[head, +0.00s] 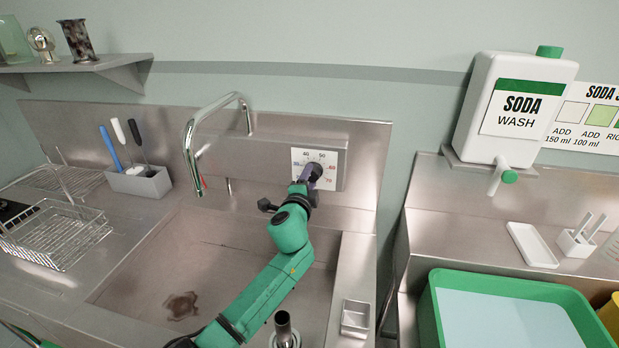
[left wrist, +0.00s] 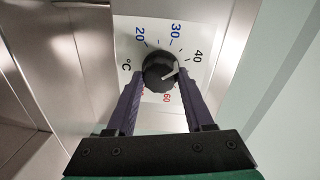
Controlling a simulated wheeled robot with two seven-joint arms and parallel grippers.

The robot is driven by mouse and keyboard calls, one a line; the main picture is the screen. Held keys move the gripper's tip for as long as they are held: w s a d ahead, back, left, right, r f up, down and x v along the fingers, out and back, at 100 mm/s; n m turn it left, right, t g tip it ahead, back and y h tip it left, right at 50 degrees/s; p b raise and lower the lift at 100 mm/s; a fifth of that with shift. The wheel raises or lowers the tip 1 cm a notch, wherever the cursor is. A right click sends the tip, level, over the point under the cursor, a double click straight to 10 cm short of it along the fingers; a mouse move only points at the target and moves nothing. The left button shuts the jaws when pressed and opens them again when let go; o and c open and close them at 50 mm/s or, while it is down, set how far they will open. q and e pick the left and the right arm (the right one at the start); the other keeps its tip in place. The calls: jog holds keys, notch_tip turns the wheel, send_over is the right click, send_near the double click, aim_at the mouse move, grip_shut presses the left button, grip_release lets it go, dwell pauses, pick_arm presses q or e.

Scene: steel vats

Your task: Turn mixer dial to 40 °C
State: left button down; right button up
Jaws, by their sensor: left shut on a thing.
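The mixer dial (left wrist: 156,66) is a round black knob with a white pointer, set on a white plate (left wrist: 133,20) with a °C scale. In the left wrist view the pointer aims right and slightly up, roughly toward the 40 mark; whether it is exactly on it I cannot tell. My left gripper (left wrist: 163,82) is shut on the dial, with one purple finger on each side. In the head view my left gripper (head: 306,182) covers the knob and part of the scale plate (head: 328,157).
A curved steel spout (head: 220,104) rises left of the dial above the sink (head: 160,265). A grey holder with brushes (head: 140,183) and a wire basket (head: 58,236) stand left. Right are a soda wash canister (head: 513,105) and a green tub (head: 432,310).

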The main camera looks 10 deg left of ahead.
pick_arm(q)
jog(key=shift+f+m, duration=0.1)
jog(key=shift+m, duration=0.9)
jog(key=shift+c, duration=1.4)
grip_release()
jog(key=shift+s, duration=0.1)
jog(key=s+r, duration=0.1)
jog(key=s, duration=1.3)
jog(key=shift+s+d, duration=0.15)
jog(key=shift+s, duration=0.1)
